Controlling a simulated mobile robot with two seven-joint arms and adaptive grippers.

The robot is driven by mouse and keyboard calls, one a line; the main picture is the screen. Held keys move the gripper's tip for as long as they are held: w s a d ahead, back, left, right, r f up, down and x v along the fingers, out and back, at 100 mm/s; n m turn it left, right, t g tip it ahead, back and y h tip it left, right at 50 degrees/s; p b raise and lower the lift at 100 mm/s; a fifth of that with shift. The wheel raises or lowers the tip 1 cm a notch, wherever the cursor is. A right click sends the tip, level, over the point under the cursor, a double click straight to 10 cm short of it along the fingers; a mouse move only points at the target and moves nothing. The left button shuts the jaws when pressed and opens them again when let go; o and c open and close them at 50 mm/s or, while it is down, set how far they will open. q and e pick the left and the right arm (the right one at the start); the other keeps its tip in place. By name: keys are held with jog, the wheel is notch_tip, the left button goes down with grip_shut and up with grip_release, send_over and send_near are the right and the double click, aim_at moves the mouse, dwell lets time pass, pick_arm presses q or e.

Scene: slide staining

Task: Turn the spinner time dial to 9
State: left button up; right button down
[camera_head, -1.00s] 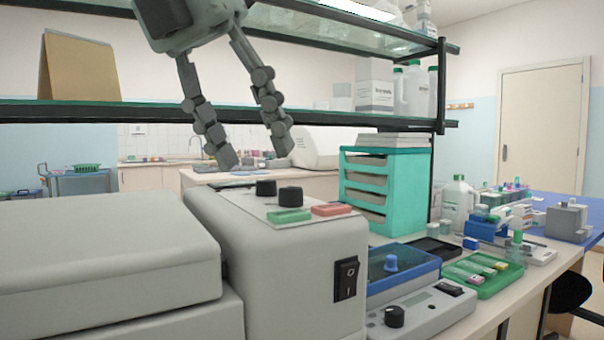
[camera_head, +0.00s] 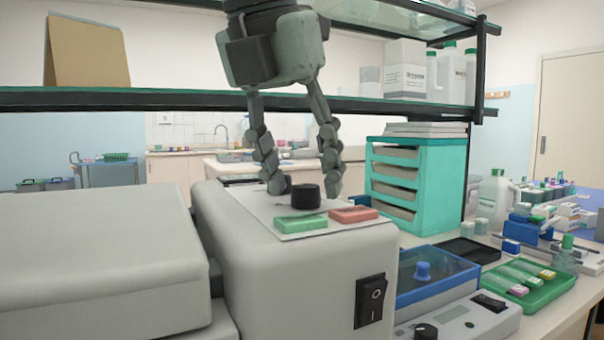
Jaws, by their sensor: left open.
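The spinner (camera_head: 290,262) is a large grey machine with a closed lid section at left. Its top panel carries two black dials, a green button (camera_head: 300,225) and a red button (camera_head: 353,214). The nearer dial (camera_head: 306,197) shows clearly. The farther dial (camera_head: 284,183) is partly hidden behind a finger. Dial markings are too small to read, and I cannot tell which dial sets time. My left gripper (camera_head: 304,188) points down above the panel, open and empty. Its fingertips appear on either side of the nearer dial; contact is not clear. My right gripper is not in view.
A black power switch (camera_head: 370,301) is on the spinner's front. A glass shelf with a dark rail (camera_head: 180,101) crosses behind the gripper. A teal drawer unit (camera_head: 440,185) stands behind to the right. A blue-knobbed box (camera_head: 440,285) and green slide tray (camera_head: 525,290) lie at right.

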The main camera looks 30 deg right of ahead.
pick_arm(q)
jog(key=shift+d+f, duration=0.15)
jog(key=shift+f, duration=0.15)
grip_shut()
jog(key=shift+w+m+g+h, duration=0.15)
jog(key=shift+m+g, duration=0.35)
jog(key=shift+m, duration=0.75)
jog(key=shift+w+m+g+h, duration=0.15)
jog(key=shift+m+g, duration=0.35)
jog(key=shift+m, duration=0.75)
jog(key=m+g, duration=0.1)
jog(key=m, duration=0.3)
jog(key=shift+m+g, duration=0.3)
jog(key=shift+g, duration=0.1)
jog(key=shift+w, duration=0.1)
grip_release()
